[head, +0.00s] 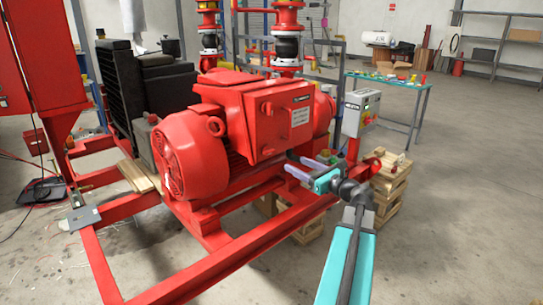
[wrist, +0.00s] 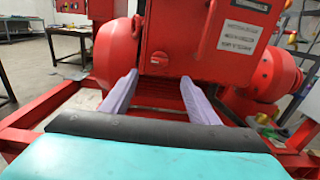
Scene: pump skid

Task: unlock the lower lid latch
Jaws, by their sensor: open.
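The red box (head: 283,120) with a lid and a white label sits on the side of the red motor (head: 190,150). In the wrist view the box (wrist: 185,40) fills the top middle. A small red fitting (wrist: 157,60) near its lower edge may be the lower lid latch; its position, locked or not, is too small to tell. My gripper (head: 300,166) is open and empty, below and to the right of the box, apart from it. In the wrist view its two pale purple fingers (wrist: 158,78) point toward the box's lower part.
Red frame rails (head: 230,265) run below the motor. A grey control box (head: 360,108) on a red post stands right of my gripper, with wooden crates (head: 390,180) near it. The floor to the right is clear.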

